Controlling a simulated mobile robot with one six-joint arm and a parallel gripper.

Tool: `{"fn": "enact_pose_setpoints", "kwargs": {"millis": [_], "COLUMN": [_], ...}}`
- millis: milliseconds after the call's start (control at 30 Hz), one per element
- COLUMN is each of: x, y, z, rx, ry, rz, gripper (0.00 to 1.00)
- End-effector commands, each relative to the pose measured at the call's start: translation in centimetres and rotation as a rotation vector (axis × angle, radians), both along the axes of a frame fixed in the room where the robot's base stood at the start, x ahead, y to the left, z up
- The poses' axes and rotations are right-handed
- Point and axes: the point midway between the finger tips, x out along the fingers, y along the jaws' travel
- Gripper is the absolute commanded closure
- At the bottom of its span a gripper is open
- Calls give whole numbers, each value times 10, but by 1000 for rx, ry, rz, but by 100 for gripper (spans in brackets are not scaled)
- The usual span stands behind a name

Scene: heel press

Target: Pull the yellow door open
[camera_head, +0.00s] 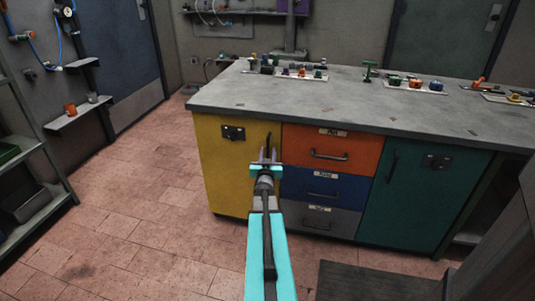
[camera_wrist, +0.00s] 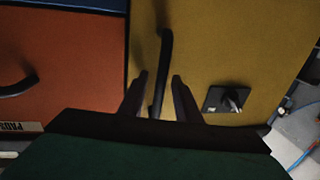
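The yellow door (camera_head: 222,172) is at the left end of the workbench cabinet and looks closed, flush with the cabinet front. Its dark upright bar handle (camera_head: 268,141) is near the door's right edge. In the wrist view the yellow door (camera_wrist: 215,50) fills the right half, and the handle (camera_wrist: 165,50) runs down between my two fingers. My gripper (camera_head: 267,156) is in front of the handle. In the wrist view my gripper (camera_wrist: 160,76) is open, with a finger on each side of the handle and gaps visible. I cannot tell how deep the handle sits between them.
A black latch (camera_head: 233,132) is on the yellow door. Orange (camera_head: 325,142), blue and grey drawers are just right of it, then a teal door (camera_head: 415,200). The tiled floor (camera_head: 130,210) left of the cabinet is clear. A shelf rack (camera_head: 35,200) stands at far left.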

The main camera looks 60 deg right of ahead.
Motion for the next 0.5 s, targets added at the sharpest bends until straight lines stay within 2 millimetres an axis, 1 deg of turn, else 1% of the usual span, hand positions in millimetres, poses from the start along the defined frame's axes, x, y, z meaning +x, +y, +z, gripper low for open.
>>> {"fn": "enact_pose_setpoints", "kwargs": {"millis": [367,467,500], "x": [1,1,1], "y": [-2,-2,-2], "z": [0,0,0], "rx": [0,0,0], "ry": [0,0,0], "rz": [0,0,0], "gripper": [70,85,92]}}
